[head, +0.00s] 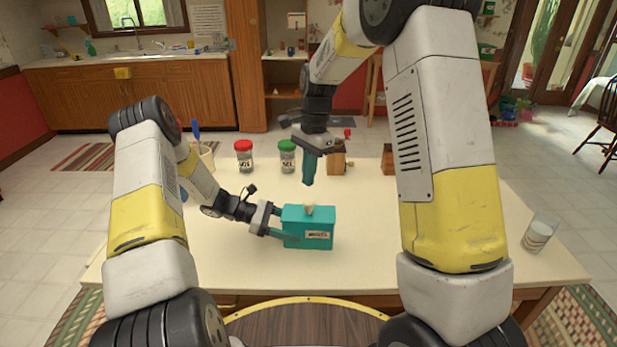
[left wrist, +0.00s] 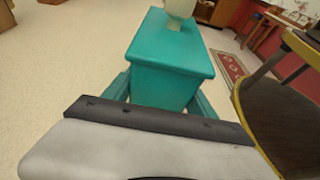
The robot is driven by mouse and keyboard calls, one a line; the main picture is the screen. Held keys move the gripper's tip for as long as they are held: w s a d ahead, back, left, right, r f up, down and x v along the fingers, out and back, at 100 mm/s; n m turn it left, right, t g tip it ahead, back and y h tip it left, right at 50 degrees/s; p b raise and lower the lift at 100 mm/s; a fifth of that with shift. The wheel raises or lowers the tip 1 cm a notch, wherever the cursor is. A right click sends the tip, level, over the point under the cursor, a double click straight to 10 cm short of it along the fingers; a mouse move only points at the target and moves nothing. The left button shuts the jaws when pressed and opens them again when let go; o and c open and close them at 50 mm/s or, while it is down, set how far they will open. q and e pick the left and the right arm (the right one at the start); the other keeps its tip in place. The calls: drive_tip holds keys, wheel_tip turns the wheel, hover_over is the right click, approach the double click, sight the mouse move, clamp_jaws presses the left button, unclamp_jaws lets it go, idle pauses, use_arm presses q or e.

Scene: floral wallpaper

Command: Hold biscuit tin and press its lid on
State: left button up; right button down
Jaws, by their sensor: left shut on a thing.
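The biscuit tin (head: 322,241) is a teal box with a small label, upright on the table. Its teal lid (head: 325,214) with a cream knob (head: 309,208) lies on top; I cannot tell if it is fully down. My left gripper (head: 290,227) is shut on the tin from the left, one finger on each side. The left wrist view shows the tin (left wrist: 165,88) between the fingers, with the knob (left wrist: 180,8) partly cut off. My right gripper (head: 309,182) hangs above the table with its teal fingers pointing down, apart from the knob. Its fingers overlap in view.
Red-lidded (head: 244,157) and green-lidded (head: 287,157) jars stand behind the tin, with a wooden box (head: 337,163) to their right. A utensil pot (head: 207,157) stands at back left. A glass (head: 538,236) stands near the table's right edge. The tabletop (head: 365,255) right of the tin is clear.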

use_arm(q)
drive_tip(key=o, duration=1.4)
